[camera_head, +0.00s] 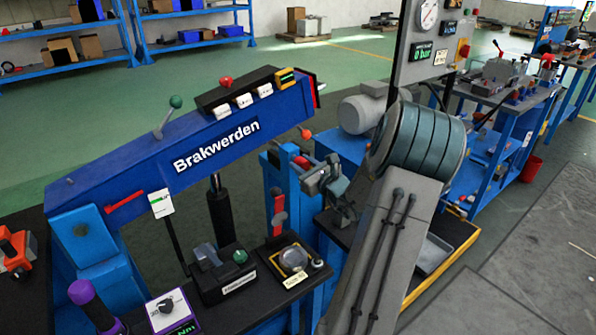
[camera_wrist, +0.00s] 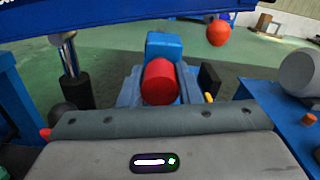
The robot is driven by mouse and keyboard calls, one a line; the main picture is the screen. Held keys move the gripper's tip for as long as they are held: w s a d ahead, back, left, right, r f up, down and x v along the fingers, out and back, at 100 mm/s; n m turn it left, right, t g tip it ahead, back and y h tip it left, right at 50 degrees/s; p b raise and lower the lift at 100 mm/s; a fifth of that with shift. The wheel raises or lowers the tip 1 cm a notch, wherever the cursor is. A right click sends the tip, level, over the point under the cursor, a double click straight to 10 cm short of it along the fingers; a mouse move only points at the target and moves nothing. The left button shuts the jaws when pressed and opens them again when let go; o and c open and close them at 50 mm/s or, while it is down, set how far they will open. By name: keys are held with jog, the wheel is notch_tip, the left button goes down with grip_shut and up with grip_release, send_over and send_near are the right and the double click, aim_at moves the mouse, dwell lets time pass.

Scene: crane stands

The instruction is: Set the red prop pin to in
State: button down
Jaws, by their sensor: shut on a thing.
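The red prop pin (camera_head: 302,161) sits at the top of a blue upright post under the blue boom. In the wrist view the pin (camera_wrist: 160,82) is a red cylinder, end-on, in front of a blue block. My gripper (camera_head: 314,172) is at the pin from the right and is shut on it. Its fingertips are partly hidden in both views. How deep the pin sits in the post cannot be told.
The blue boom (camera_head: 210,140) slopes above the post on the left. A red-knobbed lever (camera_head: 305,133) sticks out just above the pin.

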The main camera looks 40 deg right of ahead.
jog(key=shift+w, duration=0.4)
jog(key=c, duration=1.1)
grip_release()
jog(key=shift+o, duration=0.2)
jog(key=shift+s, duration=0.1)
jog(key=s, duration=1.3)
jog(key=shift+s+a, duration=0.35)
jog(key=shift+a, duration=0.1)
